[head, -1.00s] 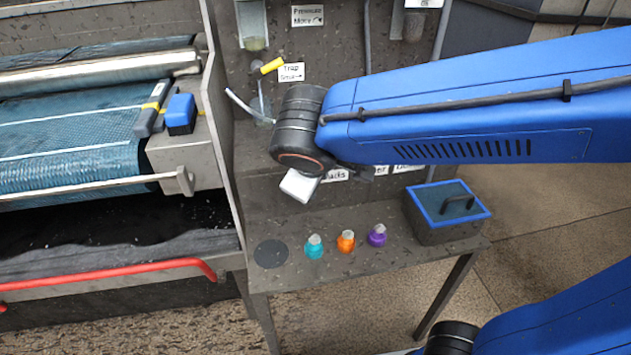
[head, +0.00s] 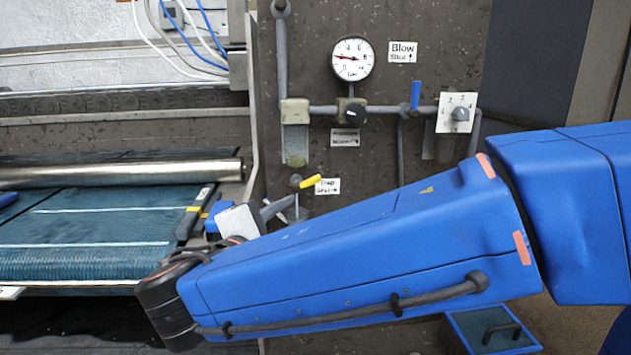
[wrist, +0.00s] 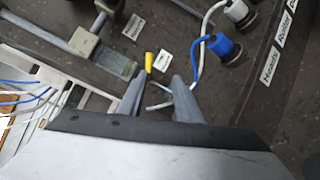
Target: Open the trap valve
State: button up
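The trap valve has a yellow handle (head: 309,182) on a small fitting on the grey panel, beside a white trap label (head: 327,186). The handle slants slightly up to the right in the head view. The wrist view also shows the yellow handle (wrist: 149,61), just beyond the left finger's tip. My gripper (head: 284,205) is just below and left of the valve in the head view, partly behind my arm. In the wrist view my gripper (wrist: 160,78) has its fingers apart with no object held. Whether the left finger touches the handle cannot be told.
The teal roller machine (head: 90,230) is at left. Blue and white hoses (wrist: 205,50) run near the fingers.

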aim_at(313, 181)
jog(key=shift+t, duration=0.4)
jog(key=x, duration=0.5)
jog(key=r+x, duration=0.1)
jog(key=x, duration=0.5)
jog(key=a+x, duration=0.1)
jog(key=x, duration=0.4)
jog(key=shift+w+r, duration=0.15)
jog(key=shift+w, duration=0.3)
jog(key=shift+n, duration=0.3)
grip_shut()
